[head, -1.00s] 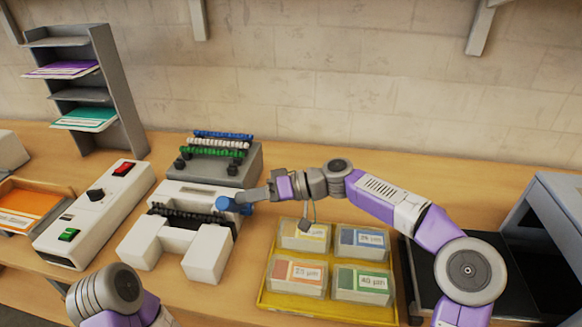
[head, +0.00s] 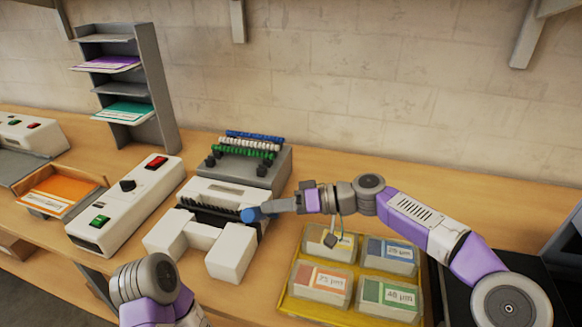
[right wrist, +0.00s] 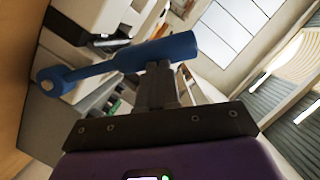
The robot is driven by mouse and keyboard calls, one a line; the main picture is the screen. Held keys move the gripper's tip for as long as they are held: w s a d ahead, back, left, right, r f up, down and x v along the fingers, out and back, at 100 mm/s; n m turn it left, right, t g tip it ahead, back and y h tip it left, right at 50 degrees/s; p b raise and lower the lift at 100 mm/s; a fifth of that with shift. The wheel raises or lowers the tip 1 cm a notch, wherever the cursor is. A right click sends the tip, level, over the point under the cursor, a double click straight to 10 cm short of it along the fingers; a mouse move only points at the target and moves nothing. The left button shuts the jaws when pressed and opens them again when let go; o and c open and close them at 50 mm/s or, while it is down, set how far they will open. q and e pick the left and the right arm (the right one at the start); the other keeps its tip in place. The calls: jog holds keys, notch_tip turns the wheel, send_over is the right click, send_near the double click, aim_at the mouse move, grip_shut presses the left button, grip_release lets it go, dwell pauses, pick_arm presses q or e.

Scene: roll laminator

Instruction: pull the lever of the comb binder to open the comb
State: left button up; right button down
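The comb binder (head: 229,251) is a white machine with a row of dark comb teeth, standing mid-table in the head view. Its blue lever (head: 251,215) is at the binder's right side. My right gripper (head: 272,207) reaches in from the right and meets the lever. In the right wrist view the blue lever (right wrist: 90,71) has a thick cylindrical handle lying across my fingertips (right wrist: 156,68). The fingers are close together and appear shut on the handle, which partly hides their tips. My left arm shows at the lower left of the head view, but its gripper is out of view.
A grey stand with blue, white and green combs (head: 247,162) is behind the binder. A white laminator-like box (head: 130,208) with switches stands left. A yellow tray (head: 345,313) of pouch boxes is right, below my right arm. A grey shelf (head: 155,75) stands at the back left.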

jog(key=w+r+p+v, duration=0.1)
jog(key=p+v, duration=0.3)
jog(key=v, duration=0.9)
jog(key=shift+w+a+r, duration=0.3)
jog(key=shift+r, duration=0.25)
